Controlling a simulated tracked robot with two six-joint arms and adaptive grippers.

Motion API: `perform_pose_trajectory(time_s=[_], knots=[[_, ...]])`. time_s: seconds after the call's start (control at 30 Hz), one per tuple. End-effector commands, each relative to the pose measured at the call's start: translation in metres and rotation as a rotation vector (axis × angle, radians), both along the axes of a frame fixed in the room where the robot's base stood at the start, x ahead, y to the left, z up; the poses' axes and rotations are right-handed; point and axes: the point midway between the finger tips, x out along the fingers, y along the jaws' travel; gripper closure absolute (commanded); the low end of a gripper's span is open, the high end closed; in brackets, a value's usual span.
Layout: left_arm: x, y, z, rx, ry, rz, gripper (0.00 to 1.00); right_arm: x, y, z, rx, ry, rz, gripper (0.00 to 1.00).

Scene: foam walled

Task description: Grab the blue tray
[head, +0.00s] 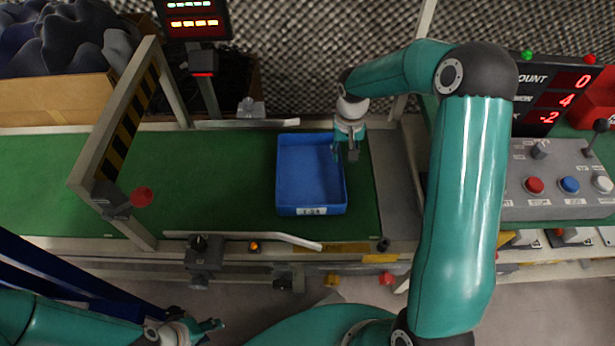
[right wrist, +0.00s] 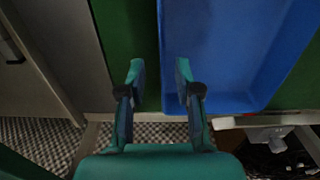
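The blue tray (head: 311,211) lies flat and empty on the green conveyor belt, with a white label on its front wall. My right gripper (head: 346,152) is at the tray's right wall, towards the back corner. In the right wrist view my right gripper (right wrist: 160,72) is open, one finger over the tray (right wrist: 225,55) and the other over the green belt, with the tray's wall between them. I cannot tell whether the fingers touch the wall. My left gripper (head: 208,326) is low at the bottom left, away from the belt; its opening is unclear.
A striped frame (head: 125,125) spans the belt left of the tray. Metal guide rails (head: 245,238) line the belt's front and back edges. A button panel (head: 560,180) and a counter display (head: 555,97) stand at the right. The belt (head: 222,165) left of the tray is clear.

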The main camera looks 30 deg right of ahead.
Motion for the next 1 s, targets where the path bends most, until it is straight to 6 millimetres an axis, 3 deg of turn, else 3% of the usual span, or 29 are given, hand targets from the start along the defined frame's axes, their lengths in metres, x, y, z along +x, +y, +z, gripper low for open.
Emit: perform_pose_trajectory(time_s=[0.17,0.47,0.73,0.93,1.0], knots=[[0.0,0.0,-0.004,0.0,0.0,0.0,0.6,-0.001,0.001,-0.011,0.001,0.003,-0.001,0.67],[0.0,0.0,-0.016,0.0,0.0,0.0,0.6,-0.003,0.004,-0.051,0.0,0.002,-0.002,0.67],[0.0,0.0,-0.016,0.0,0.0,0.0,0.6,-0.003,0.004,-0.054,0.0,0.0,-0.002,0.67],[0.0,0.0,-0.016,0.0,0.0,0.0,0.6,-0.003,0.004,-0.053,0.0,0.0,-0.002,0.98],[0.0,0.0,-0.016,0.0,0.0,0.0,0.6,-0.003,0.004,-0.053,0.0,0.0,-0.002,1.0]])
